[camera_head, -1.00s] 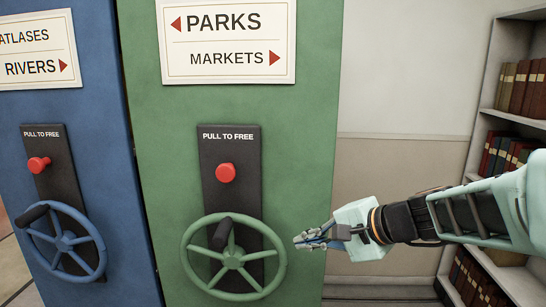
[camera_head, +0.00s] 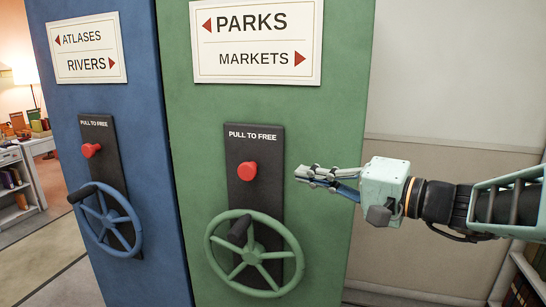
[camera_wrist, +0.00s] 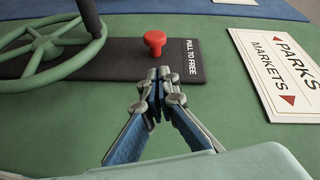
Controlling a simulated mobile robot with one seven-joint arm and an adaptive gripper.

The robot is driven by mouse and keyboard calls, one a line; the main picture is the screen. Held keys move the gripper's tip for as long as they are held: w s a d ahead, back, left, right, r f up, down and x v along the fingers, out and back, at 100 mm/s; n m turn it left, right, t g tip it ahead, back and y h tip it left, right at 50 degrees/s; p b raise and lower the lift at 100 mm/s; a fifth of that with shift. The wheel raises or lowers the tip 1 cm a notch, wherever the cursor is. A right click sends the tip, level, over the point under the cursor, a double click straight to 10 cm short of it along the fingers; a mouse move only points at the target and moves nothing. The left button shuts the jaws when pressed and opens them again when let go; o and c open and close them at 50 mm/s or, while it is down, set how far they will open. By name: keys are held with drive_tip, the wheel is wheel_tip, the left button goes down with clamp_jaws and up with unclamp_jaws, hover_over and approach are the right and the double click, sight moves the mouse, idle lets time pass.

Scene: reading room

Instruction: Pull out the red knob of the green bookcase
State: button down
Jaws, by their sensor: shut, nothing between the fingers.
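The green bookcase (camera_head: 345,120) stands in the middle of the head view. Its red knob (camera_head: 247,171) sits on a black plate (camera_head: 268,190) marked PULL TO FREE, above a green handwheel (camera_head: 291,245). My gripper (camera_head: 298,174) is to the right of the knob, at about its height in the picture, apart from it, with fingers closed together and empty. In the wrist view the red knob (camera_wrist: 154,41) lies just beyond my closed fingertips (camera_wrist: 159,74), with a gap between them.
The blue bookcase (camera_head: 130,60), with its own red knob (camera_head: 91,150) and blue handwheel (camera_head: 112,248), stands close on the left. A bare wall (camera_head: 450,75) is at the right. A lit desk area shows far left.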

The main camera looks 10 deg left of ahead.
sight(254, 169)
drive_tip(key=shift+s+r, duration=0.1)
drive_tip(key=shift+r, duration=0.1)
drive_tip(key=p+x, duration=0.1)
drive_tip(key=x, duration=0.9)
drive_tip(key=shift+a+f, duration=0.1)
drive_tip(key=shift+s+f+b, duration=0.15)
drive_tip(key=shift+s+b, duration=1.05)
drive_tip(key=shift+b, duration=0.05)
drive_tip(key=shift+s, duration=0.15)
drive_tip(key=shift+a, duration=0.1)
